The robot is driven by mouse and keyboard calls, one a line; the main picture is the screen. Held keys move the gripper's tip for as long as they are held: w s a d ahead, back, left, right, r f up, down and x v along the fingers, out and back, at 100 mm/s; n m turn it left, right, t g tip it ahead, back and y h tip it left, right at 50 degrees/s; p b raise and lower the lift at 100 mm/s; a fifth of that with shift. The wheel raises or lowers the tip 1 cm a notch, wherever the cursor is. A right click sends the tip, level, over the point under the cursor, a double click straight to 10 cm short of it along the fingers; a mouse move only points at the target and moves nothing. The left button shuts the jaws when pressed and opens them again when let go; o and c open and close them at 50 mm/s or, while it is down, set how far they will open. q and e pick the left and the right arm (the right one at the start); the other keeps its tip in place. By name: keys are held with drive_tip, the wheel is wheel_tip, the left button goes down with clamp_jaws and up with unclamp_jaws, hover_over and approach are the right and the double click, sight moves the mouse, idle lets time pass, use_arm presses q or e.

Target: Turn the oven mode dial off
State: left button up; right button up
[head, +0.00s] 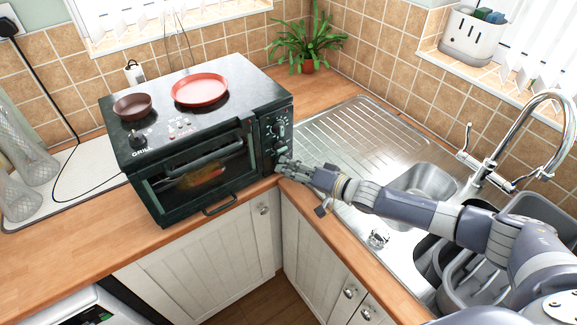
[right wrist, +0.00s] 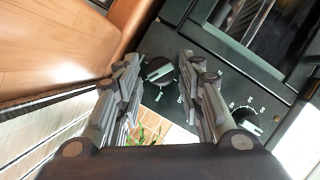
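The black countertop oven (head: 215,178) stands on the wooden worktop, with its control panel on the right side of its front. My right gripper (head: 284,166) is at the lower part of that panel and covers part of it. In the right wrist view, my right gripper (right wrist: 159,60) is open, with one finger on each side of a black dial (right wrist: 158,73). A gap shows between the dial and the fingers. A second dial (right wrist: 243,115) with numbers around it sits to the right, outside the fingers. I cannot read which is the mode dial. My left gripper is not in view.
A red pan (head: 200,90) and a small brown bowl (head: 132,107) sit on the oven top. A potted plant (head: 306,45) stands behind it. The steel sink (head: 425,180) and tap (head: 520,120) lie beside my right arm. The worktop (head: 70,255) at front left is clear.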

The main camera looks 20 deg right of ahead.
drive_tip(key=shift+w+a, duration=0.3)
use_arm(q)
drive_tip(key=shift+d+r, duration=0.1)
use_arm(e)
drive_tip(key=shift+f, duration=0.1)
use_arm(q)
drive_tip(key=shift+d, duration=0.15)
use_arm(e)
drive_tip(key=c, duration=0.8)
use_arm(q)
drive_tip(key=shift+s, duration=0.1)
use_arm(e)
drive_tip(key=shift+o, duration=0.2)
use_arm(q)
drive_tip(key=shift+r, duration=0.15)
